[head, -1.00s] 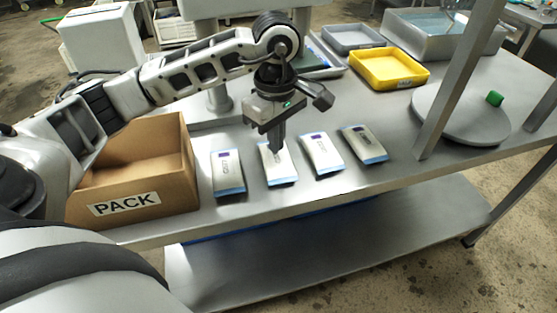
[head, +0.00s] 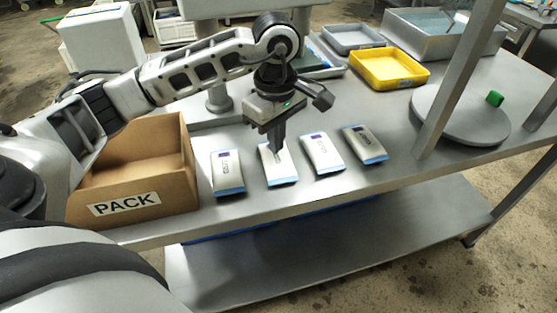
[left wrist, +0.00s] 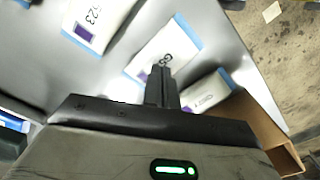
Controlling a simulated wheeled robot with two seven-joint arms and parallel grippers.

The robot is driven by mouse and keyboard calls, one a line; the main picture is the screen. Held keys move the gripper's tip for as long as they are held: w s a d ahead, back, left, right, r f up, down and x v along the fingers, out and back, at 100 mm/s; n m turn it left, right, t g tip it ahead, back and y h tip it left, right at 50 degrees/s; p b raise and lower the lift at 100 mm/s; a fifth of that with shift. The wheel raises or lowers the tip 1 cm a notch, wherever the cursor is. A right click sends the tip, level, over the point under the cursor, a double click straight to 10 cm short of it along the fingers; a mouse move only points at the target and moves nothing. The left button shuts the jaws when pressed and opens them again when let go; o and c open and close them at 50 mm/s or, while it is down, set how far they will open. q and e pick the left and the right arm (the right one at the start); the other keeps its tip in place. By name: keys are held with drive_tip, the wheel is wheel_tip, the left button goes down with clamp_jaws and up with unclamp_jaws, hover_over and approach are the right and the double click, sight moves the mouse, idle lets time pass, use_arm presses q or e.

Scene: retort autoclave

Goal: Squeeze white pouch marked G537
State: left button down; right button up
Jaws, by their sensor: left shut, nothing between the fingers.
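A white pouch (head: 281,174) with blue end bands lies flat on the steel table, second from the left in a row of similar pouches. In the left wrist view this pouch (left wrist: 149,60) shows print starting "G5"; the rest is hidden by the fingers. My left gripper (head: 279,152) points down at this pouch with its fingers together and nothing between them. The fingertips (left wrist: 160,70) are over or on the pouch's face; I cannot tell whether they press it. My right gripper is not in view.
Other pouches lie to the left (head: 228,174) and right (head: 322,153), (head: 365,144). An open cardboard box (head: 187,190) marked PACK stands at the left. A yellow tray (head: 389,70), a grey tray (head: 351,38) and a round plate (head: 462,122) are behind and right.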

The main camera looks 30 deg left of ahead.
sight(277, 156)
use_arm(q)
drive_tip(key=shift+f+b, duration=0.75)
drive_tip(key=shift+f, duration=0.1)
idle(0.3)
drive_tip(key=shift+s+f+b, duration=0.15)
drive_tip(key=shift+f+b, duration=0.2)
drive_tip(key=shift+b, duration=0.05)
idle(1.2)
drive_tip(key=shift+r, duration=0.1)
drive_tip(key=shift+r+p, duration=0.7)
drive_tip(key=shift+r, duration=0.25)
drive_tip(key=shift+r+p, duration=0.5)
drive_tip(key=shift+r, duration=0.3)
wheel_tip(277, 156, up, 5)
drive_tip(key=p, duration=0.2)
drive_tip(key=shift+f+p, duration=0.15)
drive_tip(key=shift+p, duration=0.25)
